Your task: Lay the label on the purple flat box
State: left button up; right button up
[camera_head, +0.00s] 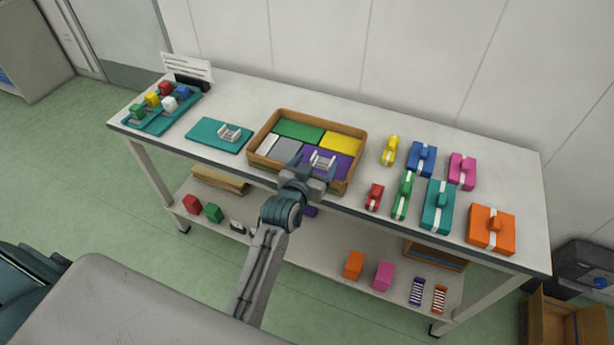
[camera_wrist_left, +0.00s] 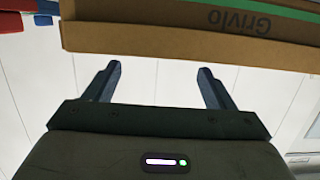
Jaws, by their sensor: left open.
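The purple flat box (camera_head: 341,166) lies in the front right part of a brown tray (camera_head: 261,132). A small pale, ridged piece, perhaps the label (camera_head: 322,159), shows over the purple box, just beyond my left gripper; whether it touches the box I cannot tell. A similar pale piece (camera_head: 230,132) sits on a teal mat (camera_head: 208,136) left of the tray. My left gripper (camera_head: 310,171) is at the tray's front edge and hides part of the purple box. In the left wrist view my left gripper (camera_wrist_left: 160,84) is open, with nothing between its fingers. My right gripper is not in view.
The tray also holds green (camera_head: 298,130), yellow (camera_head: 341,141), grey (camera_head: 286,151) and white flat boxes. Several colored boxes, including an orange one (camera_head: 491,230), stand to the right. A teal tray with small blocks (camera_head: 138,111) is at the left. A brown wall marked "Grivlo" (camera_wrist_left: 175,38) crosses the left wrist view.

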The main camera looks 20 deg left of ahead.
pick_arm(q)
jog(key=v, duration=0.6)
jog(key=shift+r+b, duration=0.2)
jog(key=shift+b, duration=0.15)
jog(key=s+a+f+g, duration=0.2)
jog(key=s+f, duration=0.3)
jog(key=f, duration=0.8)
jog(key=s+a+f+g, duration=0.25)
jog(key=s+f, duration=0.25)
jog(key=f, duration=0.9)
jog(key=s+a+f+g, duration=0.1)
jog(key=s+f+g, duration=0.3)
jog(key=f, duration=0.9)
jog(key=s+a+f+g, duration=0.2)
jog(key=s+f, duration=0.4)
jog(key=s, duration=0.4)
jog(key=s+a+f+g+y, duration=0.1)
jog(key=s+a+f+g, duration=0.1)
jog(key=s+f, duration=0.4)
jog(key=s+a+f+g, duration=0.2)
jog(key=s+f, duration=0.4)
jog(key=s, duration=1)
jog(key=shift+f, duration=0.15)
